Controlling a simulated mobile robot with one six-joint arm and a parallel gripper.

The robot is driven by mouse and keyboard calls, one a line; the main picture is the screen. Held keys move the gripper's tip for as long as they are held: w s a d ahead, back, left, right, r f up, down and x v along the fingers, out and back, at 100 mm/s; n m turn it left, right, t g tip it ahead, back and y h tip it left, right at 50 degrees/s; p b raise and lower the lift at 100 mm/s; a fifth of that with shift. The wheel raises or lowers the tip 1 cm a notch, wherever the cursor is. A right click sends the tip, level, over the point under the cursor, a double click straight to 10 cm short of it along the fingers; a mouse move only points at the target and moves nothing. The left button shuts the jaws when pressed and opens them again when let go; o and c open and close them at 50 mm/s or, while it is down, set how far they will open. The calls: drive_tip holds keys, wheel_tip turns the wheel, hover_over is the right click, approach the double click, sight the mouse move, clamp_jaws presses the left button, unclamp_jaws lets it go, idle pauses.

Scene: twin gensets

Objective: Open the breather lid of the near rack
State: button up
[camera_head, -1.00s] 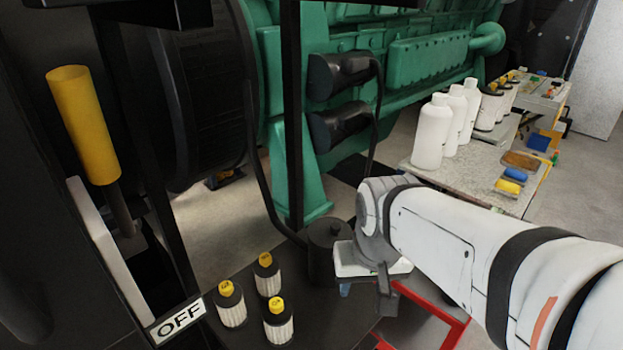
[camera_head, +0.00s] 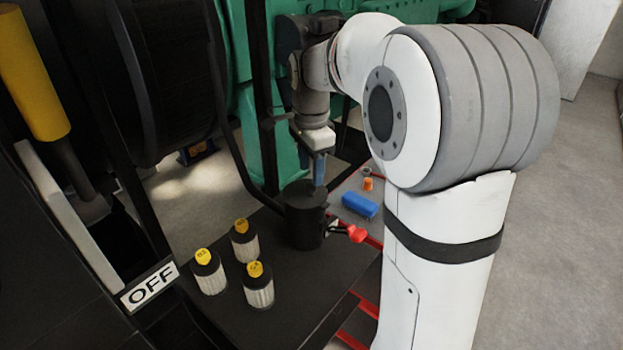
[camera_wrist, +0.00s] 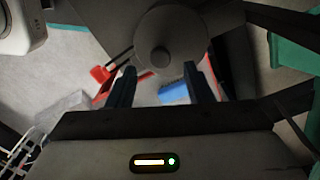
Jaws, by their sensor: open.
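The breather is a black cylinder (camera_head: 303,228) on the dark rack top, in the middle of the head view. Its round flat lid lies on top and looks closed. In the wrist view the lid (camera_wrist: 178,32) is a dark grey disc at the top centre, with a small round knob near its lower edge. My gripper (camera_head: 319,172) points down just above the lid's right side, with its blue fingers showing. In the wrist view the open gripper (camera_wrist: 161,80) has a finger on either side below the knob, with nothing between them. I cannot tell whether the fingers touch the lid.
Several yellow-capped filters (camera_head: 210,272) stand left of the breather. A red-tipped part (camera_head: 350,233) juts out at its right. A blue block (camera_head: 359,206) and an orange piece (camera_head: 368,184) lie behind. An OFF sign (camera_head: 149,286) and yellow cylinder (camera_head: 32,85) are at left.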

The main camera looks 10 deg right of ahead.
sight(311, 185)
drive_tip(key=shift+f, duration=1.95)
clamp_jaws()
